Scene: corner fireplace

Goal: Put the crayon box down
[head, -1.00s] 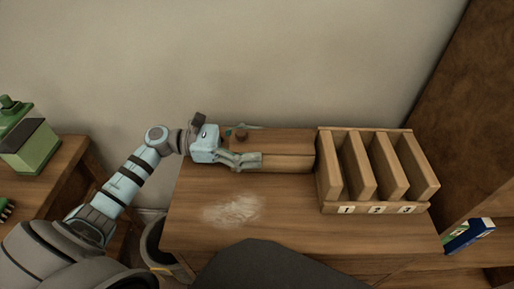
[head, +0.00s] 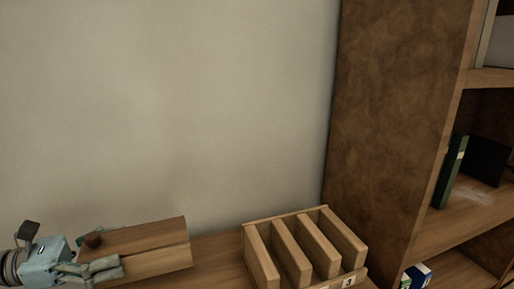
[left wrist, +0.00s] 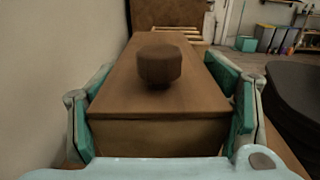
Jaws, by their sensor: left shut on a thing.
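The crayon box (head: 150,245) is a long brown wooden box with a dark round knob on top. It lies level at the lower left of the head view, left of the slotted rack. My left gripper (head: 106,254) is shut on the box's near end, one finger on each side. In the left wrist view, the box (left wrist: 150,100) runs away from me between the green finger pads. I cannot tell whether its underside touches the table (head: 215,246). My right gripper is not in view.
A wooden rack (head: 262,262) with upright dividers and number labels stands right of the box on the table. A tall brown bookcase (head: 395,120) rises at the right, with a green book (head: 449,172) on a shelf. A plain wall is behind.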

